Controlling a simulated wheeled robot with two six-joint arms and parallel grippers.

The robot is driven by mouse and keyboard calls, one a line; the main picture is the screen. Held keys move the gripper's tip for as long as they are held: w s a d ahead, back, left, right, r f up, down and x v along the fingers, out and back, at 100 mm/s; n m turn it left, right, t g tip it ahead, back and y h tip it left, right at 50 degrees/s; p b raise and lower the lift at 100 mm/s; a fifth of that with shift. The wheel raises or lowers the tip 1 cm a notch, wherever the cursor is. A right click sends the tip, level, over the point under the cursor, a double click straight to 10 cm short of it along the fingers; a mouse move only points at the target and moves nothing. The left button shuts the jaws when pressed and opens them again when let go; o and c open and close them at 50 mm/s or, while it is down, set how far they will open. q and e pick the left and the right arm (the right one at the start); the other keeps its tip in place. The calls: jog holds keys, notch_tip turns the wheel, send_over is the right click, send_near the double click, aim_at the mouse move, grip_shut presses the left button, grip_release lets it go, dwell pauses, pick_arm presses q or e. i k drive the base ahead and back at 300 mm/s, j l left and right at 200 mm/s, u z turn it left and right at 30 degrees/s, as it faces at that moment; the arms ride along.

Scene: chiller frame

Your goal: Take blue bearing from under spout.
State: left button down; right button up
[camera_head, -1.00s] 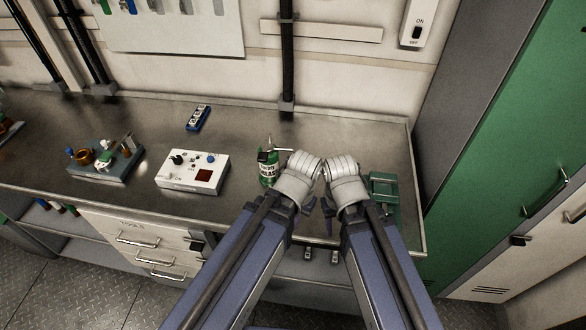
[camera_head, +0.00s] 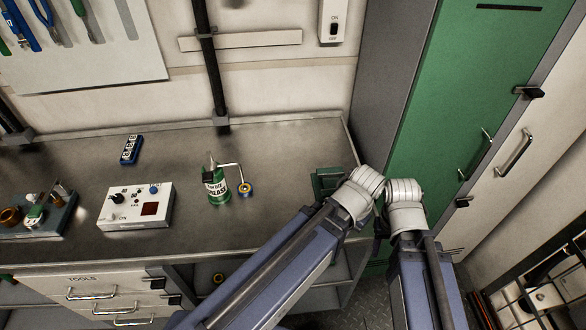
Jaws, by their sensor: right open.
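The blue bearing (camera_head: 246,190), a small blue ring with a yellowish middle, sits on the metal worktop. It is below the end of a thin spout that reaches right from a green grease can (camera_head: 219,190). My right gripper (camera_head: 380,228) is open, past the worktop's right end, well to the right of the bearing; only small dark parts of it show beside the white wrist. My left arm's white wrist (camera_head: 355,197) is beside it, near the worktop's right edge. The left fingers are hidden, so their state cannot be told. Neither gripper is near the bearing.
A green fixture (camera_head: 328,182) stands at the worktop's right end, partly behind my left wrist. A white control box (camera_head: 135,205) and a blue block (camera_head: 131,149) stand left of the can. Green lockers (camera_head: 450,90) rise on the right. The worktop around the bearing is clear.

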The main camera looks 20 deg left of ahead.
aim_at(243, 192)
jog(key=z, duration=1.1)
jog(key=k+j, duration=1.05)
jog(key=j, duration=0.1)
